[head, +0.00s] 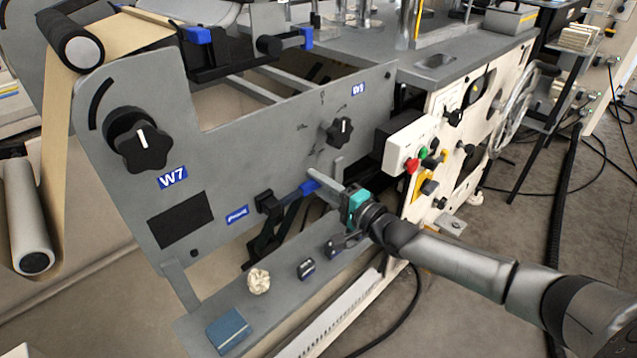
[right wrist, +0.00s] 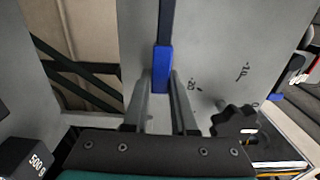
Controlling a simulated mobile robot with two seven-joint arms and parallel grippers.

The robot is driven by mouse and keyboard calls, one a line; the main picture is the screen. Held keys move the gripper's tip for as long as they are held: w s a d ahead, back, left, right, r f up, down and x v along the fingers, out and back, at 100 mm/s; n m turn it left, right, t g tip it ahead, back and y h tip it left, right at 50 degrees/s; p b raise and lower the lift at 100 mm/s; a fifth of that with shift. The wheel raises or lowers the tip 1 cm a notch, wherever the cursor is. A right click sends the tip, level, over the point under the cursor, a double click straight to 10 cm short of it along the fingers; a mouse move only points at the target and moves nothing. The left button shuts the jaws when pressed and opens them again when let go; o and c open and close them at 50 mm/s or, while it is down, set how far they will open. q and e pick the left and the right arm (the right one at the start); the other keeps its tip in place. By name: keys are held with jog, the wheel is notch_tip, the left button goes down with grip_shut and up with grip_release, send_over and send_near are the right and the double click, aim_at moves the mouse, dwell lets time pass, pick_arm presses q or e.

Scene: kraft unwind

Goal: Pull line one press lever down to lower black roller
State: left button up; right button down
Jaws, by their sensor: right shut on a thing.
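The press lever, a black bar (head: 280,202) with a blue grip (head: 308,188), sticks out from the grey side plate below the W9 label. My right gripper (head: 318,183) is at this blue grip, its fingers on either side of it. In the right wrist view the blue grip (right wrist: 162,72) lies between the two fingers of the right gripper (right wrist: 161,82). I cannot tell which roller this lever moves. My left gripper is not in view.
Black knobs (head: 138,140) and (head: 340,131) stick out of the side plate. A ledge below holds a blue box (head: 228,331), a crumpled ball (head: 258,281) and small dark weights (head: 306,268).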

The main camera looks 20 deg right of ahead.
jog(key=c, duration=0.7)
grip_release()
jog(key=shift+f, duration=0.1)
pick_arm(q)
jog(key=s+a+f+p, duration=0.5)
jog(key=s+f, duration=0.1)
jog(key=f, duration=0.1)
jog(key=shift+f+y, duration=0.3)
pick_arm(e)
jog(key=shift+v, duration=7.6)
